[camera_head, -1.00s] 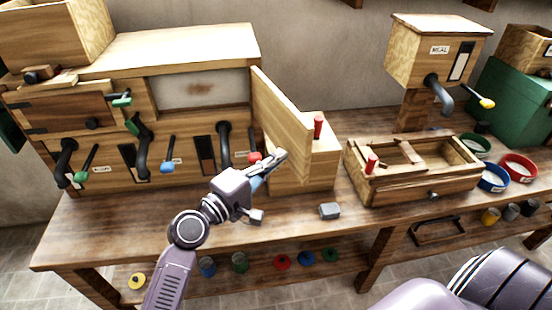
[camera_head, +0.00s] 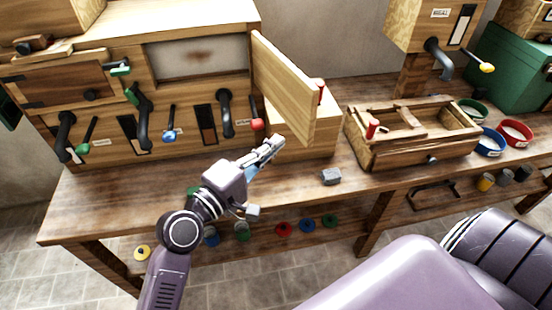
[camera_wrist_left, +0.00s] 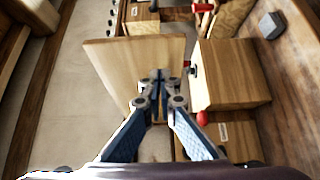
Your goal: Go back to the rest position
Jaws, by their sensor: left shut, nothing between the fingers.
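My left gripper (camera_head: 272,150) is over the bench in front of the wooden cabinet, close to the red-knobbed lever (camera_head: 257,124) and the open wooden door panel (camera_head: 285,85). Its fingers are together with nothing between them. In the left wrist view the shut fingertips (camera_wrist_left: 158,78) overlap the door panel (camera_wrist_left: 120,58) in the picture; whether they touch it I cannot tell. No right gripper shows in either view.
A wooden block (camera_head: 300,140) stands behind the door panel. A small grey block (camera_head: 331,177) lies on the bench (camera_head: 130,205). An open wooden box (camera_head: 395,155) and several coloured bowls (camera_head: 516,132) are to the right. Coloured lidded pots sit on the lower shelf.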

